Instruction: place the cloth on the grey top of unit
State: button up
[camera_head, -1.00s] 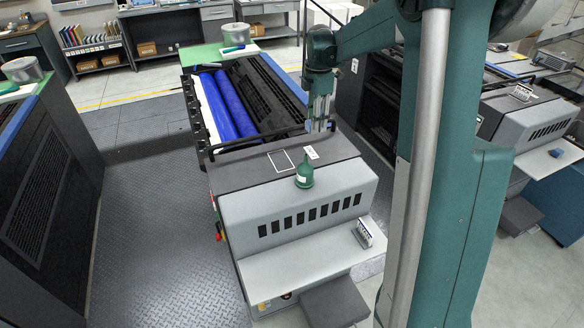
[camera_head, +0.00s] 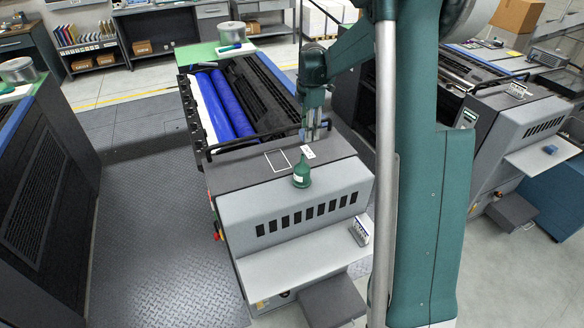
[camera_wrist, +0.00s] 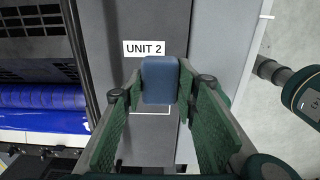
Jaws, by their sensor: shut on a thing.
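My gripper (camera_head: 312,138) hangs over the dark grey top (camera_head: 243,172) of the unit, near its back rail. In the wrist view, my gripper (camera_wrist: 160,88) is shut on a blue folded cloth (camera_wrist: 160,78), held between the fingertips. The cloth hides part of the top below it. A white outlined square (camera_head: 277,161) is marked on the grey top, and the "UNIT 2" label (camera_head: 308,152) lies to its right. The cloth appears above the surface; I cannot tell the exact gap.
A small rack-like item (camera_head: 360,232) sits on the lower ledge. Another blue cloth (camera_head: 550,149) lies on the right-hand unit.

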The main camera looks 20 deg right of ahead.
send_over(307, 158)
jog(key=shift+d+f, duration=0.1)
jog(key=shift+f, duration=3)
jog(key=shift+f+p, duration=0.3)
jog(key=shift+f, duration=1.55)
jog(key=shift+f, duration=0.15)
jog(key=o, duration=0.8)
jog(key=shift+c, duration=0.2)
notch_tip(307, 158, up, 12)
jog(key=shift+r, duration=0.15)
